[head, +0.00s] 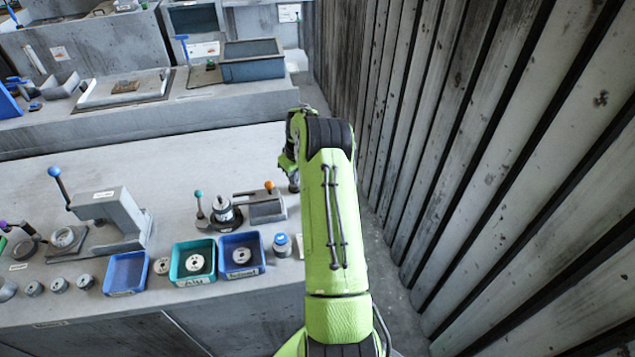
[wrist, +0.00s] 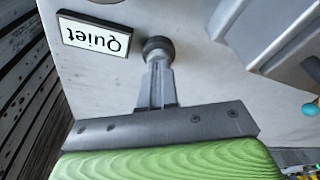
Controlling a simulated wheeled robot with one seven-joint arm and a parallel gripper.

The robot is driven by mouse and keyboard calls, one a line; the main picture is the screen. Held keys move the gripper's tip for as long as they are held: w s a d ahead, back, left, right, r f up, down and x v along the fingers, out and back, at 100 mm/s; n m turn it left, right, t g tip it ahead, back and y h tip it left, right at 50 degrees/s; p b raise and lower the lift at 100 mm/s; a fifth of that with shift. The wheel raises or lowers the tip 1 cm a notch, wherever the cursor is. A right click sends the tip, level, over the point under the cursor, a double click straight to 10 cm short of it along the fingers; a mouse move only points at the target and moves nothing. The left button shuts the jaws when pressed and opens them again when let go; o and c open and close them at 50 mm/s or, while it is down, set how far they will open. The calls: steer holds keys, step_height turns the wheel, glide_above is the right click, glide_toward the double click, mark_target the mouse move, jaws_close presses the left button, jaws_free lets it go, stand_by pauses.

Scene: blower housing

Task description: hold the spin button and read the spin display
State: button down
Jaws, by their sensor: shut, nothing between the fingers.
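In the wrist view my gripper (wrist: 157,68) is shut and empty, pointing down at the bench. Its fingertips meet a small round dark knob (wrist: 158,47), which may be the spin button; I cannot tell whether it is pressed. A label reading "Quiet" (wrist: 95,35), upside down, lies beside it. In the head view my gripper (head: 292,183) is mostly hidden behind my arm, just right of a grey fixture (head: 266,208) with an orange knob. That fixture seems to show at the wrist view's upper right (wrist: 262,30). I cannot make out a spin display reading.
A teal-knobbed lever and round spindle (head: 222,208) stand left of the fixture. Blue (head: 125,272) and teal (head: 193,262) bins and a small blue-topped cylinder (head: 282,245) line the bench front. A grey press (head: 110,215) stands left. A corrugated wall (head: 500,150) closes the right side.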

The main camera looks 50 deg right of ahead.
stand_by(0.5)
step_height(320, 180, up, 7)
steer(key=p, duration=0.4)
stand_by(0.5)
